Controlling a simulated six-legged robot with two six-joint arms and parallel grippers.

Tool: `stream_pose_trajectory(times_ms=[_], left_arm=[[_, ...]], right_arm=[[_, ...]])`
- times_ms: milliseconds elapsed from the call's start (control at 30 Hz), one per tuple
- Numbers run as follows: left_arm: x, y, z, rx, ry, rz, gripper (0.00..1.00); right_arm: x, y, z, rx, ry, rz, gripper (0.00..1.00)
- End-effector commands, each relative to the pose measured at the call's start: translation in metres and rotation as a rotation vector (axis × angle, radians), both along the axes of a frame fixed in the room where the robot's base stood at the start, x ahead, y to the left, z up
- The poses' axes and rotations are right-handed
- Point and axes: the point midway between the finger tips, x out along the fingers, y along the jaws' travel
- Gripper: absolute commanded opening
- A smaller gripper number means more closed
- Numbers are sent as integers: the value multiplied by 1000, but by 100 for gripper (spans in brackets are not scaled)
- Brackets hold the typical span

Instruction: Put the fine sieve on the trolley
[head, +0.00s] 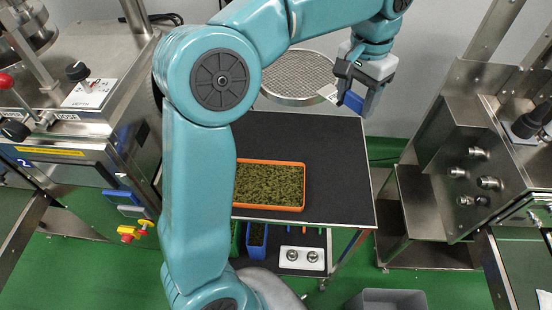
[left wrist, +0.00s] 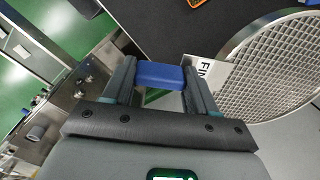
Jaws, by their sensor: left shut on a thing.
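The fine sieve is a round mesh disc (head: 298,75) with a metal rim, a white label and a blue handle (head: 352,102). My left gripper (head: 357,90) is shut on the blue handle, which also shows in the left wrist view (left wrist: 160,75). The sieve mesh (left wrist: 278,70) extends to the right there, and the label partly reads "FIN". In the head view the sieve appears at the back edge of the trolley's black top (head: 340,170); its height above it is unclear. My arm hides part of the trolley. My right gripper is not in view.
An orange-rimmed tray (head: 304,188) of green leaves sits on the trolley top, with bare room to its right. A blue bin (head: 257,240) and a white plate with two knobs (head: 302,258) are lower down. Steel machines (head: 90,120) stand left and right (head: 470,170).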

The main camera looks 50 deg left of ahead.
Motion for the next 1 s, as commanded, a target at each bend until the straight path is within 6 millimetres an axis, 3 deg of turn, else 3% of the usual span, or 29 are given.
stream_pose_trajectory(times_ms=[33,167,267,700,1000], left_arm=[[8,10,-16,2,4,-12,19],[14,22,-33,1,22,18,19],[13,24,-50,2,31,23,19],[12,24,-169,1,31,24,19],[12,23,-206,1,30,24,19]], right_arm=[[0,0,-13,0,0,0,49],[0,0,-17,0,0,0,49],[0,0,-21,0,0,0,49],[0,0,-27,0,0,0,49],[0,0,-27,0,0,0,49]])
